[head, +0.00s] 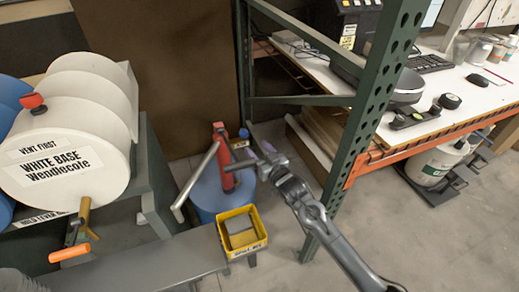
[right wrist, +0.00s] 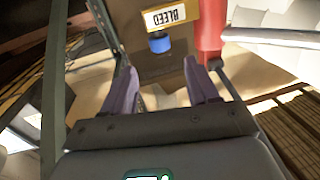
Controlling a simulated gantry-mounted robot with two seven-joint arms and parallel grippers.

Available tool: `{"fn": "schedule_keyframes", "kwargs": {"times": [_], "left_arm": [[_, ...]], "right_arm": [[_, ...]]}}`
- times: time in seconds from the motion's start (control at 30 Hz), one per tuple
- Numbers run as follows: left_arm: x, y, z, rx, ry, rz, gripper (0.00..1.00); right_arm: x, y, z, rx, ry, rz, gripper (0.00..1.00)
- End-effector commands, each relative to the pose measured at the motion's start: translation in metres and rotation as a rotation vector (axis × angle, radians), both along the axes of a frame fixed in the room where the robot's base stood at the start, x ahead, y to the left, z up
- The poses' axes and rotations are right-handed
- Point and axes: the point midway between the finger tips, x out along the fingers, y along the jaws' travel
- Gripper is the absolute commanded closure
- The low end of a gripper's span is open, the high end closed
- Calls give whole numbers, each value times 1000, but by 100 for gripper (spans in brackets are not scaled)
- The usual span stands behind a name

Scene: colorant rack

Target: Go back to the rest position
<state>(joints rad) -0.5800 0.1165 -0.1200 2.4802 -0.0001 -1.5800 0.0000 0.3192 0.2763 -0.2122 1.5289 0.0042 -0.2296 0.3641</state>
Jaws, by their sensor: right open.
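My right gripper (head: 245,148) is in the middle of the head view, beside the red upright fitting (head: 222,158) on the blue drum (head: 208,195). It also shows in the right wrist view (right wrist: 160,72), with its two dark fingers spread apart and nothing between them. My right arm comes in from the lower right, in front of the green rack post. My left gripper is in neither view.
A white "White Base" drum (head: 60,150) lies on a rack at left. A perforated green post (head: 368,130) and a worktable (head: 425,125) stand at right.

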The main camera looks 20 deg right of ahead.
Motion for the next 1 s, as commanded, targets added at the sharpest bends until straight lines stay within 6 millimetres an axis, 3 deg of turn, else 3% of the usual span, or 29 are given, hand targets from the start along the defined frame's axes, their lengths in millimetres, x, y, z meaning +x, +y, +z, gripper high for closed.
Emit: {"fn": "schedule_keyframes", "kwargs": {"times": [0.53,0.67,0.77,0.87,1.0], "left_arm": [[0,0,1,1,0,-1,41],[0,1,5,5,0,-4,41],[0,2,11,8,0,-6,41],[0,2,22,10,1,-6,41],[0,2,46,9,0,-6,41]], "right_arm": [[-5,-1,0,0,1,0,41],[-11,0,-12,0,23,0,41],[-25,2,-38,5,73,1,41],[-54,7,-78,20,152,3,41],[-125,27,-111,68,261,15,41]]}}
